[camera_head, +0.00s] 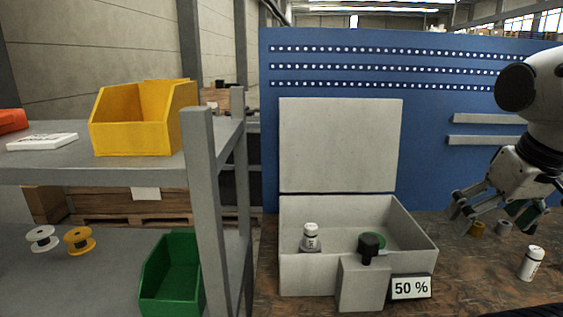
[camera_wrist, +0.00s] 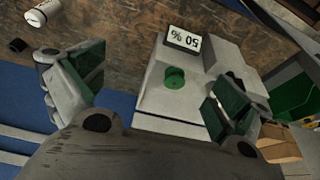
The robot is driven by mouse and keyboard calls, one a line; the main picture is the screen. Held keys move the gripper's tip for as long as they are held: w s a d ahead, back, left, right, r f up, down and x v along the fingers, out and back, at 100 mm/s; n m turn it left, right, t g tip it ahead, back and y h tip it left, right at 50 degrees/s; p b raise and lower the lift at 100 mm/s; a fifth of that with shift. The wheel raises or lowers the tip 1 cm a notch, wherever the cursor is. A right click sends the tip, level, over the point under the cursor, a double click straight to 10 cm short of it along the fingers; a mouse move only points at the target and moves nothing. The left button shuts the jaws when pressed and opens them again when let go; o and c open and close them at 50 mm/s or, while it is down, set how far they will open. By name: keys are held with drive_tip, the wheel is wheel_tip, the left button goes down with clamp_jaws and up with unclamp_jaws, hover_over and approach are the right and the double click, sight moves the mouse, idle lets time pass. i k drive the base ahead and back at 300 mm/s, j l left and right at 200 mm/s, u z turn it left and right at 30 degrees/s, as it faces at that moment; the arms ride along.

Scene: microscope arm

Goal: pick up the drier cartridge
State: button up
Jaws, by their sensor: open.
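Two white cylinders with dark lettering show in the head view, and I cannot tell by their labels which is the drier cartridge. One white cylinder (camera_head: 311,236) stands upright inside the open grey box (camera_head: 420,243), at its left. The other white cylinder (camera_head: 531,263) stands on the table at the right; a white cylinder also shows at the top left of the wrist view (camera_wrist: 42,13). My gripper (camera_head: 492,212) is open and empty, above the table to the right of the box. In the wrist view my gripper (camera_wrist: 157,86) has its fingers wide apart.
A green round part (camera_wrist: 175,78) sits in the box. A grey block with a black knob (camera_head: 368,246) and a "50 %" sign (camera_head: 411,287) stand at the box front. Small cylinders (camera_head: 477,228) lie near my gripper. A shelf with a yellow bin (camera_head: 135,125) stands left.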

sight(311, 229)
drive_tip(key=l, duration=0.85)
drive_tip(key=k+l, duration=0.1)
drive_tip(key=l, duration=0.7)
drive_tip(key=k+l, duration=0.1)
drive_tip(key=l, duration=0.75)
